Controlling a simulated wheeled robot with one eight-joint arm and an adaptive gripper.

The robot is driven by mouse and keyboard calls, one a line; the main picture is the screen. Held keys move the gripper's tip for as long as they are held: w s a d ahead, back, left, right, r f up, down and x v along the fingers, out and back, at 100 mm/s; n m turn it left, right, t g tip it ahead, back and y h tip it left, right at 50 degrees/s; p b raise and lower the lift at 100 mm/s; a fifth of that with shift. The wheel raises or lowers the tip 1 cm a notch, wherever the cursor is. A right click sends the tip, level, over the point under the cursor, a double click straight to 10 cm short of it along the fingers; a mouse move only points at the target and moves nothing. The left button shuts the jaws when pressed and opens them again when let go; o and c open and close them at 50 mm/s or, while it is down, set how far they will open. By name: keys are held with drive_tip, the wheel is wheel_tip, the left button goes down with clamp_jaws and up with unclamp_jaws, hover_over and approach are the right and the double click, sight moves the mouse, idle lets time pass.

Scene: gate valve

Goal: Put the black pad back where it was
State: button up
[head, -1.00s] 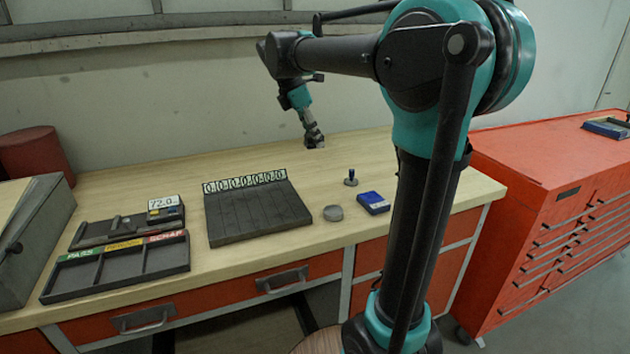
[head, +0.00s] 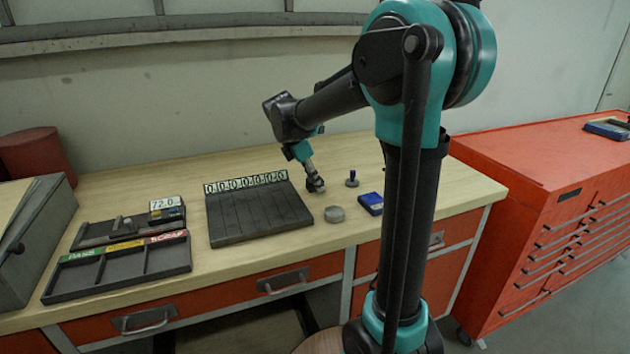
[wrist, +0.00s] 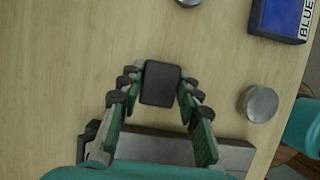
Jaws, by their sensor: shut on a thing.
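The black pad (wrist: 160,83), a small dark block with rounded corners, sits between my fingertips in the wrist view. My gripper (wrist: 161,85) is shut on it, with fingers along both of its sides. In the head view my gripper (head: 315,184) points down beside the right edge of the grooved dark rack (head: 258,213). The pad cannot be made out clearly there. Whether the pad touches the tabletop or hangs just above it, I cannot tell.
A round grey disc (head: 334,214) is close by, in front of my gripper. A small knobbed stand (head: 352,179) and a blue box (head: 370,203) lie to its right. The labelled tray (head: 120,267) is at the left. Bare wood (head: 360,150) lies behind.

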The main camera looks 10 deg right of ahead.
drive_tip(key=shift+f, duration=0.1)
drive_tip(key=o, duration=1.1)
drive_tip(key=v, duration=1.2)
drive_tip(key=shift+d, duration=0.1)
